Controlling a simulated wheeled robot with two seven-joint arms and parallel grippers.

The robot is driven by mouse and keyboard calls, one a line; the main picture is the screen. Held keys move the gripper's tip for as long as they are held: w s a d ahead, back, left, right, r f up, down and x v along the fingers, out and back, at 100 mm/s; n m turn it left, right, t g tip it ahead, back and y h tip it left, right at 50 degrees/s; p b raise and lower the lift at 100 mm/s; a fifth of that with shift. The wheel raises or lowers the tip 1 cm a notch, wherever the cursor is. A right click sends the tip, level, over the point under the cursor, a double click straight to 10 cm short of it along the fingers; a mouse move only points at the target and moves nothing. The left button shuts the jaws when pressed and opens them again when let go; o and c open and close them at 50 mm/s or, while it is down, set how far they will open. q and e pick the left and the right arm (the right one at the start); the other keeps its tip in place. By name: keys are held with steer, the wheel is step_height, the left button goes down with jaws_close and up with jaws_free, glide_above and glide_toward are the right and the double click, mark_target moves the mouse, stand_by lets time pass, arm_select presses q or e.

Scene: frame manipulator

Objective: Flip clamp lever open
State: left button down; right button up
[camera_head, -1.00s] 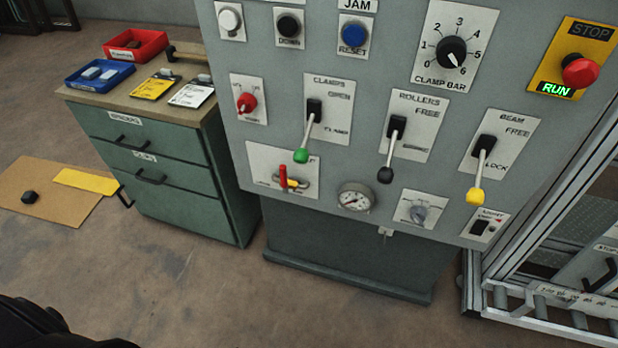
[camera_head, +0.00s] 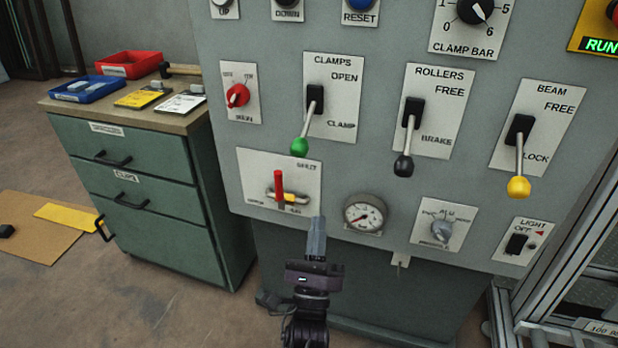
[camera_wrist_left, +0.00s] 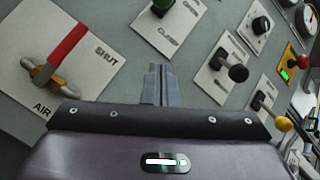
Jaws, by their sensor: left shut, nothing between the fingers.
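The clamps lever (camera_head: 306,124) has a green knob and hangs down toward CLAMP on its white plate, which is marked OPEN above. My left gripper (camera_head: 317,228) is shut and empty, pointing up in front of the panel. It is below the green knob and just right of the red air valve handle, apart from the lever. In the left wrist view, the closed fingers (camera_wrist_left: 161,82) are in the middle and the green knob (camera_wrist_left: 161,7) is cut off at the top edge. My right gripper is not in view.
The red air valve handle (camera_head: 280,188) and a pressure gauge (camera_head: 365,215) flank my left gripper. The black-knobbed rollers lever (camera_head: 408,140) and yellow-knobbed beam lever (camera_head: 519,160) hang to the right. A green drawer cabinet (camera_head: 140,190) stands left of the panel.

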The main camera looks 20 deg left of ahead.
arm_select(q)
glide_toward(305, 128)
steer(key=w, duration=0.4)
steer(key=shift+s+d+f, duration=0.1)
steer(key=shift+s+d, duration=0.05)
steer(key=shift+d, duration=0.3)
stand_by(0.3)
